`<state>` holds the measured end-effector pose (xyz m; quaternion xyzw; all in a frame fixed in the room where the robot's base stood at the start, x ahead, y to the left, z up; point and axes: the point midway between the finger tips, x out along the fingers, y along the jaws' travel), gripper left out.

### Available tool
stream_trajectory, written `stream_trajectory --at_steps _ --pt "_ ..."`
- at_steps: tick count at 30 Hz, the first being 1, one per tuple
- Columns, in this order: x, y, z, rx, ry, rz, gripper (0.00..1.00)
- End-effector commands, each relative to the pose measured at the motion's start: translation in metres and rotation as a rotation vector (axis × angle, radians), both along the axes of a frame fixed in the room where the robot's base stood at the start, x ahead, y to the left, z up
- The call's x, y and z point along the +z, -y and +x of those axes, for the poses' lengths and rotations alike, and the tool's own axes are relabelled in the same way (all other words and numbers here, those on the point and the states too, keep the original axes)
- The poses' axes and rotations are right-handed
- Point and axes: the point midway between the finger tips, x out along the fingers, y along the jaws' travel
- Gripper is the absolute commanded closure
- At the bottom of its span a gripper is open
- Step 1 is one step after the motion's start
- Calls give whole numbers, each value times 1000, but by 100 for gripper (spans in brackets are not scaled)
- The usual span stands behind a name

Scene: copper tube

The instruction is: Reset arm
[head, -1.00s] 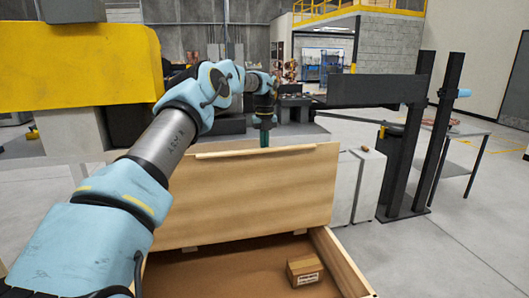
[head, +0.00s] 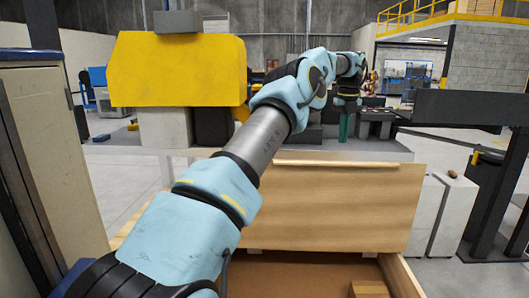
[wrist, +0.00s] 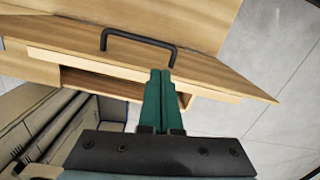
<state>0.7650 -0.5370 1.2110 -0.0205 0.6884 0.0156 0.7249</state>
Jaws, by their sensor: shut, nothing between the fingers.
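My gripper (head: 345,128) is at the end of my outstretched blue arm, pointing down beyond the raised wooden lid in the head view. In the wrist view, the green fingers of my gripper (wrist: 160,98) are together, with nothing between them. Past the fingertips is a wooden panel with a black bar handle (wrist: 138,43). The fingertips look close to the panel in the picture, but I cannot tell whether they touch it.
The wooden chest (head: 405,280) stands open, its lid (head: 350,205) raised. A small cardboard box (head: 368,290) lies inside. A yellow-topped machine (head: 178,72) stands behind, a cabinet (head: 55,150) at left. White blocks (head: 452,215) and a dark post frame (head: 490,195) stand at right.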

Motion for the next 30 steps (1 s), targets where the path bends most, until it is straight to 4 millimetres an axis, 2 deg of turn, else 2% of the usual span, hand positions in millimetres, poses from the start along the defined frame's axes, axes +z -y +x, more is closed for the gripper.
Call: stream_trajectory --at_steps 8,17,23,30 --pt "-13 -47 -13 462 35 -21 100" --pt "-41 -126 -48 1040 49 -67 100" --pt "-64 -190 -87 1464 47 -105 100" --pt "-96 -269 -153 2008 34 -162 100"
